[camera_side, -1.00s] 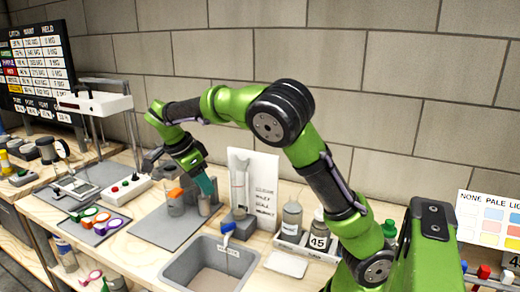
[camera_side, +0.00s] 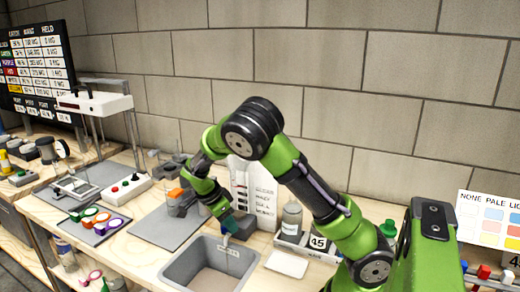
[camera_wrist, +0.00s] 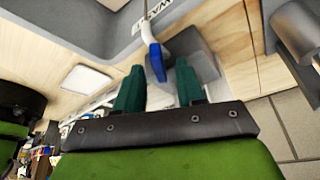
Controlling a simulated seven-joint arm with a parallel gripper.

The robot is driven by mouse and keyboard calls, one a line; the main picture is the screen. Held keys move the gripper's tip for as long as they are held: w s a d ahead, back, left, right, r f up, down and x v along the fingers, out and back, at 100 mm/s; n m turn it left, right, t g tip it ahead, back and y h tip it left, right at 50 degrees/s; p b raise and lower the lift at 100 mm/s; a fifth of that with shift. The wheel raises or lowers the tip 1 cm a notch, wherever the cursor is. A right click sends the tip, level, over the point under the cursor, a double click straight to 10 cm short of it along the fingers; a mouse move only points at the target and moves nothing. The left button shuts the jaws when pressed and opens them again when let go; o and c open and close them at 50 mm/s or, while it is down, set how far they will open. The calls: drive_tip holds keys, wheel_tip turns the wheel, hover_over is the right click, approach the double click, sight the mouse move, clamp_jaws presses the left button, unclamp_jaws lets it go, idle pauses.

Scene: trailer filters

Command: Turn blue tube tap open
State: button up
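The blue tap (camera_wrist: 156,62) shows in the wrist view as a blue handle on a white piece, in front of a grey block (camera_wrist: 195,55). My gripper (camera_wrist: 159,88) has its two green fingers apart, one on each side of the blue handle's lower end as pictured. I cannot tell whether either finger touches it. In the side view my gripper (camera_side: 229,224) is low over the tap, just behind the grey basin (camera_side: 172,270). The fingers and arm hide most of the tap and the tube there.
A white board (camera_side: 262,190) stands behind my gripper, partly hidden. A bottle (camera_side: 292,218) and a white tray (camera_side: 308,248) are to the right, with a white pad (camera_side: 287,264) in front. A beaker with an orange part (camera_side: 175,197) stands to the left on a grey mat.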

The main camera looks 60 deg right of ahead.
drive_tip(key=shift+f, duration=0.15)
clamp_jaws()
idle(0.4)
drive_tip(key=shift+s+n+t, duration=0.1)
drive_tip(key=shift+n+t, duration=0.45)
drive_tip(key=shift+n, duration=0.85)
drive_tip(key=shift+n+t, duration=0.55)
drive_tip(key=shift+n, duration=0.85)
unclamp_jaws()
drive_tip(key=v, duration=1.7)
drive_tip(key=shift+a, duration=0.35)
